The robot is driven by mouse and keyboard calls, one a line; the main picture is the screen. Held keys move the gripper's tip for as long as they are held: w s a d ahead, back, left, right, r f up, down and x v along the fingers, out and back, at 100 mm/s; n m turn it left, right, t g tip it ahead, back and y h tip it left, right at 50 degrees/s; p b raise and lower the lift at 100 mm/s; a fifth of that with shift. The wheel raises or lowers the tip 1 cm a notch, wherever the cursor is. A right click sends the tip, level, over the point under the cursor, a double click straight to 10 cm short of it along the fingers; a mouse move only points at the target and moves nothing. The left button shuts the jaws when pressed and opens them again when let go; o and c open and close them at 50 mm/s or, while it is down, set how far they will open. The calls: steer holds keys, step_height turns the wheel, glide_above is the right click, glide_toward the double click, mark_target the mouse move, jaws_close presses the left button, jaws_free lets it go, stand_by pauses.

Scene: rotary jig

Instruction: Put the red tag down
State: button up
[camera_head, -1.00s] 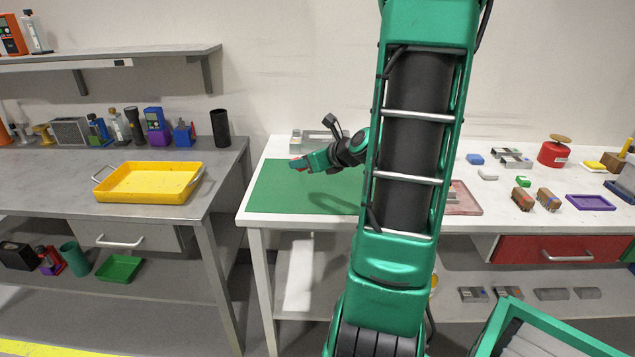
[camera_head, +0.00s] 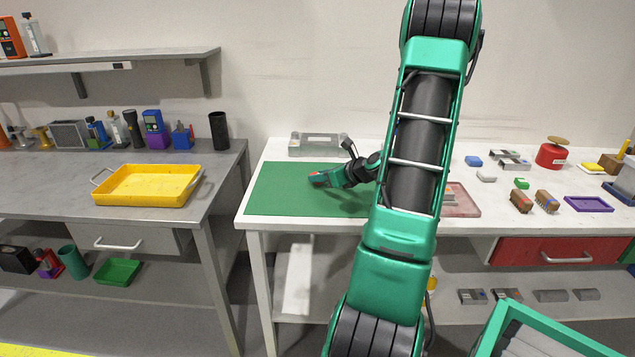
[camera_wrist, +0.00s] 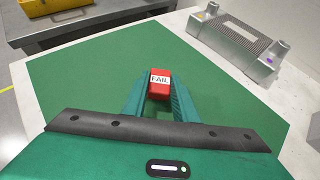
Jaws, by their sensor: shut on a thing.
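The red tag (camera_wrist: 160,83) shows in the wrist view, with a white label reading "FAIL" on it. My gripper (camera_wrist: 158,98) is shut on it, one green finger on each side. I cannot tell whether the tag touches the mat.
A grey metal jig (camera_wrist: 236,42) stands behind the mat; it also shows in the head view (camera_head: 318,143). A yellow tray (camera_head: 148,185) sits on the grey bench at left. Small blocks and a red container (camera_head: 551,155) are at right. The mat's left part is clear.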

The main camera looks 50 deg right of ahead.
steer(key=shift+f, duration=0.7)
steer(key=o, duration=1)
steer(key=shift+f, duration=0.1)
